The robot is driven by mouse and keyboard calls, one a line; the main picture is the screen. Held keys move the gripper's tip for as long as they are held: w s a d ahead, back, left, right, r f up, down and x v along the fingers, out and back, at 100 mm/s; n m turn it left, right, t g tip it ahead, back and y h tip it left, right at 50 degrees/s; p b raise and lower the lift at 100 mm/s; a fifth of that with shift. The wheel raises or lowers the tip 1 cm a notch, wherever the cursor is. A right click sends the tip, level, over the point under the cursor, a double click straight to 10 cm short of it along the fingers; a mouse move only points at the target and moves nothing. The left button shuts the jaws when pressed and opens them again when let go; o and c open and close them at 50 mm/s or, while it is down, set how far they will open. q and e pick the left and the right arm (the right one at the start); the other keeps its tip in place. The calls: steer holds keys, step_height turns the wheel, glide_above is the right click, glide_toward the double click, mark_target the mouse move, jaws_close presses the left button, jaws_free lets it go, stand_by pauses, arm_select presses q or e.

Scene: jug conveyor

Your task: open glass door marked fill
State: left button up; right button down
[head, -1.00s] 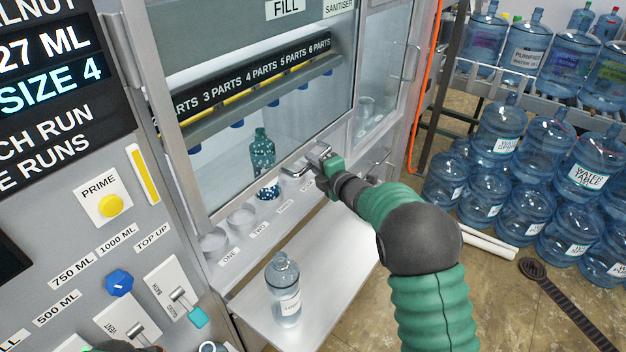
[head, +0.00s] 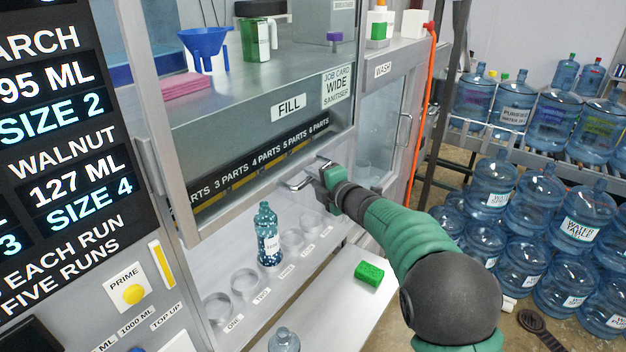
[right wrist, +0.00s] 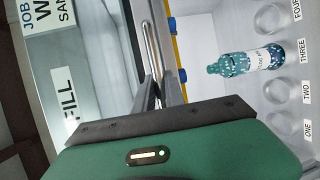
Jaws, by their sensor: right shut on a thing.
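The glass door (head: 262,163) of the cabinet marked FILL (head: 288,107) is a framed pane that is partly raised, with an open gap beneath its lower edge. Its metal bar handle (head: 297,184) is near the lower right of the frame. My right gripper (head: 318,176) is shut on the handle. In the right wrist view the fingers (right wrist: 160,95) close around the handle bar (right wrist: 151,48). A teal bottle with a white label (head: 268,236) stands inside, in plain view below the door edge. My left gripper is out of view.
Empty round holders (head: 245,281) line the cabinet floor. A green block (head: 369,273) lies on the ledge (head: 335,290) in front, with a clear bottle (head: 284,341) nearer. The cabinet marked WASH (head: 383,70) adjoins on the right. Large water jugs (head: 490,183) stand further right.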

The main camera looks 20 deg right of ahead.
steer(key=shift+r, duration=0.1)
steer(key=c, duration=1.4)
jaws_free()
steer(key=shift+s+d, duration=0.1)
steer(key=shift+s, duration=0.2)
steer(key=b+v, duration=0.4)
steer(key=v, duration=1.2)
steer(key=shift+f, duration=0.25)
steer(key=shift+d, duration=0.1)
